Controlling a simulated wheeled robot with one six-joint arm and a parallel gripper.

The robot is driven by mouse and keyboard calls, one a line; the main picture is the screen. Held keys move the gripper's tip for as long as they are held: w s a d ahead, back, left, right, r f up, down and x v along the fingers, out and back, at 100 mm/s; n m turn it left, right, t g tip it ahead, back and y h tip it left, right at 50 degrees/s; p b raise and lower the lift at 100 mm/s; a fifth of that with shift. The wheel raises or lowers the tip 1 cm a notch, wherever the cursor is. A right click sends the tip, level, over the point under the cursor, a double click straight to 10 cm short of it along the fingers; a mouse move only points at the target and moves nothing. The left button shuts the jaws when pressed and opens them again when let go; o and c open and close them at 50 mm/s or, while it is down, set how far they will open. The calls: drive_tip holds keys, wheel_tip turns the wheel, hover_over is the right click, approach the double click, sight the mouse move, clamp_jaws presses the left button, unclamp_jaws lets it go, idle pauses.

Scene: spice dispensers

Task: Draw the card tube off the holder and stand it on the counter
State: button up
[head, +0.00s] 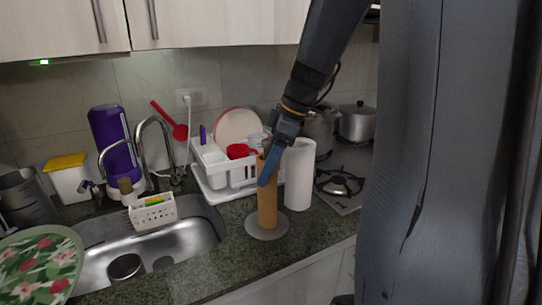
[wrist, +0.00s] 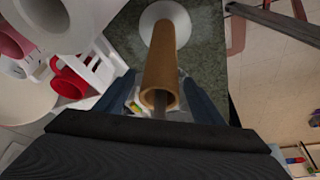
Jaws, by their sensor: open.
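The brown card tube (head: 267,205) stands upright on a holder with a round grey base (head: 266,232) on the counter. In the wrist view the tube (wrist: 160,62) runs away from me to the pale round base (wrist: 165,20), and a rod shows inside its open top. My gripper (head: 270,165) is at the upper part of the tube. In the wrist view the blue fingers of my gripper (wrist: 162,100) are open, one on each side of the tube's top end. I cannot tell whether either finger touches it.
A white paper roll (head: 299,175) stands close to the right of the tube. A white dish rack (head: 215,170) with a red cup is behind it. The sink (head: 185,235) lies to the left and the stove (head: 345,190) to the right. Some bare counter (head: 215,275) shows in front.

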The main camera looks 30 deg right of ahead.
clamp_jaws()
idle(0.5)
